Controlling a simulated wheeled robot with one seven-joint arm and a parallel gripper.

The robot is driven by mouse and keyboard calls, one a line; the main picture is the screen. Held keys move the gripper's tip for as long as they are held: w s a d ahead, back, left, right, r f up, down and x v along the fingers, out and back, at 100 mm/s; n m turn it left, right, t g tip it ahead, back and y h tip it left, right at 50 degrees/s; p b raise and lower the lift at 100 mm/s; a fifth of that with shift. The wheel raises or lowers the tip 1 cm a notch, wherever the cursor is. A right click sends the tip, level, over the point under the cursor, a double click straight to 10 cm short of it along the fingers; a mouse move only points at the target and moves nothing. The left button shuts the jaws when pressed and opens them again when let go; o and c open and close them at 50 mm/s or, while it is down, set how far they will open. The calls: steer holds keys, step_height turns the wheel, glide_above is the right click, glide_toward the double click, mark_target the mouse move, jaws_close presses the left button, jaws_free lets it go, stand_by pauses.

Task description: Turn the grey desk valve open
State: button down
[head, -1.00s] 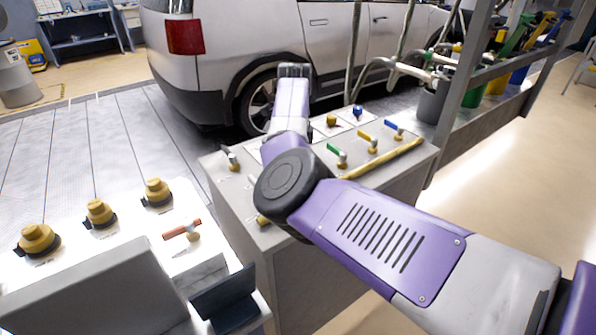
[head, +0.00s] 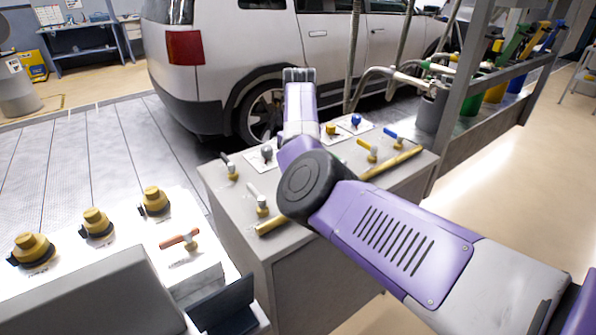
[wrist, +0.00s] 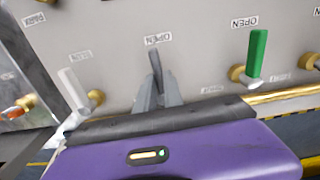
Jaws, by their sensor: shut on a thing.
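In the wrist view the grey valve's dark grey handle (wrist: 155,66) stands between my gripper's (wrist: 160,88) two grey fingers, which are shut on it. The handle points up the panel toward an OPEN label (wrist: 157,39). Its base is hidden by the fingers and my purple gripper body. A white-handled valve (wrist: 74,90) is to its left and a green-handled valve (wrist: 256,55) to its right.
On the grey desk (head: 222,205), the white (head: 256,196), yellow (head: 366,149) and blue (head: 393,136) valves show around my arm. A yellow rail (head: 390,164) runs along the front edge. A white bench (head: 120,245) with brass fittings stands left, a white car (head: 250,50) behind.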

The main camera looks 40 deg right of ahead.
steer(key=shift+d+m, duration=0.1)
steer(key=shift+m, duration=0.3)
steer(key=c, duration=1.5)
jaws_free()
steer(key=shift+o, duration=0.2)
steer(key=shift+r+b, duration=0.5)
steer(key=shift+r, duration=3.45)
